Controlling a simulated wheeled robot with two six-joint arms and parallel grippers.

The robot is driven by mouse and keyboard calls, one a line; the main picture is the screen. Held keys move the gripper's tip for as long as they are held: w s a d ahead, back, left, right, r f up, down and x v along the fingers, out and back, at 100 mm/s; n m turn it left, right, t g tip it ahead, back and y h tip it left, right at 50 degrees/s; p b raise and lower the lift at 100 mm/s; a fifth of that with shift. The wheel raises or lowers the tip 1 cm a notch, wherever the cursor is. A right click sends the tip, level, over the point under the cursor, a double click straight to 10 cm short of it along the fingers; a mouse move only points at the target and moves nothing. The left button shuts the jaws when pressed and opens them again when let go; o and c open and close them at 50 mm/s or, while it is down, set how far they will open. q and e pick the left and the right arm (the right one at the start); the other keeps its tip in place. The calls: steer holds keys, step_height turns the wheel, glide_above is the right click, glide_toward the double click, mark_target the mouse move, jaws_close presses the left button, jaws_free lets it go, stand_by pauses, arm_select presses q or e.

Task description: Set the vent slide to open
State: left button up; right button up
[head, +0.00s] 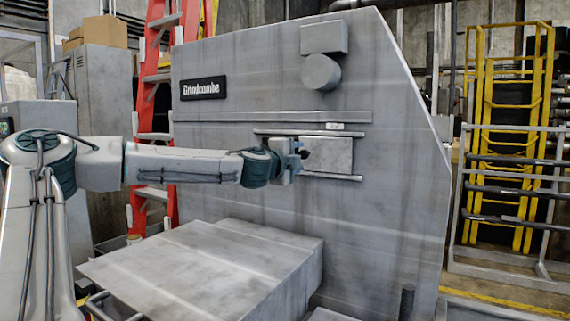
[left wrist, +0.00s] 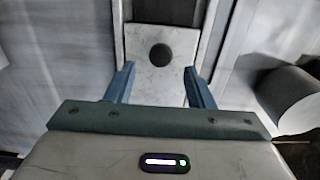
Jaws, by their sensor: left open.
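The vent slide (head: 332,156) is a flat grey plate held between two horizontal rails on the machine's front face. A small white tag (head: 335,127) sits at the upper rail; its writing is too small to read. In the left wrist view the slide plate (left wrist: 148,76) carries a dark round knob (left wrist: 161,54). My left gripper (head: 300,153) is at the left end of the plate. It is open in the wrist view (left wrist: 160,68), its fingers spread to either side of the knob's line; I cannot tell whether they touch anything. My right gripper is not in view.
The grey machine (head: 240,190) has a nameplate (head: 203,87) and a round housing (head: 320,73) above the slide. A broad grey ledge (head: 205,265) juts out below my left arm. A red ladder (head: 150,90) and yellow ladder (head: 505,140) stand behind.

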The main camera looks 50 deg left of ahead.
arm_select(q)
steer(key=b+v, duration=0.4)
steer(key=v, duration=0.4)
steer(key=shift+w+d, duration=0.1)
steer(key=shift+w, duration=0.05)
stand_by(0.5)
